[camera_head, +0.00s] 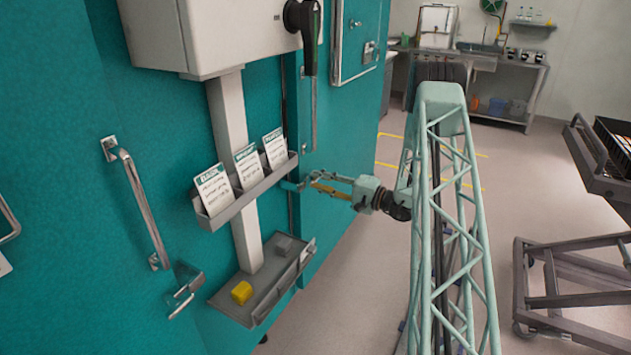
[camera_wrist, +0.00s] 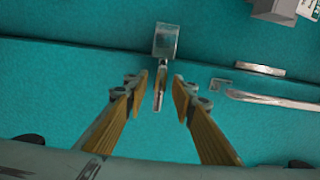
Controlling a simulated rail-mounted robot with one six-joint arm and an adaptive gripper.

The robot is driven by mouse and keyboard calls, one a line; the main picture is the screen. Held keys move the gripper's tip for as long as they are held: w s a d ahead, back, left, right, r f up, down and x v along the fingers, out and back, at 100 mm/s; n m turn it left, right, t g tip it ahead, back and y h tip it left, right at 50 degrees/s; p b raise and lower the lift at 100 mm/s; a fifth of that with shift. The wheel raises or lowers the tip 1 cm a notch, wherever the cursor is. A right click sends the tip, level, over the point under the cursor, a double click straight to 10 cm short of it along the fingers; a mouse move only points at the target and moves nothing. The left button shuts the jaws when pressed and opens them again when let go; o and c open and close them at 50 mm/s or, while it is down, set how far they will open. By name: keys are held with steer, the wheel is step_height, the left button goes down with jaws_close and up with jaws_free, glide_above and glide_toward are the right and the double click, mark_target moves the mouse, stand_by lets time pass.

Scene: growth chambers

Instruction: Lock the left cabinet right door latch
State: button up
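In the wrist view a metal latch, a square block (camera_wrist: 165,40) with a thin lever (camera_wrist: 159,86), sits on the teal cabinet face by a seam. The lever lies across the seam and points down in the picture. My gripper (camera_wrist: 161,82) is open, with one yellow finger on each side of the lever. There is a visible gap to both fingers. In the head view my gripper (camera_head: 308,187) is close to the teal cabinet door (camera_head: 338,185), just right of the card holder. The latch cannot be made out there.
A card holder (camera_head: 244,192) and a small tray (camera_head: 236,309) with a yellow block (camera_head: 241,292) stick out left of my gripper. Another latch (camera_head: 186,288) and a long handle (camera_head: 146,208) are farther left.

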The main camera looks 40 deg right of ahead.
steer(key=v, duration=1)
steer(key=shift+s, duration=0.2)
steer(key=shift+d, duration=0.15)
stand_by(0.3)
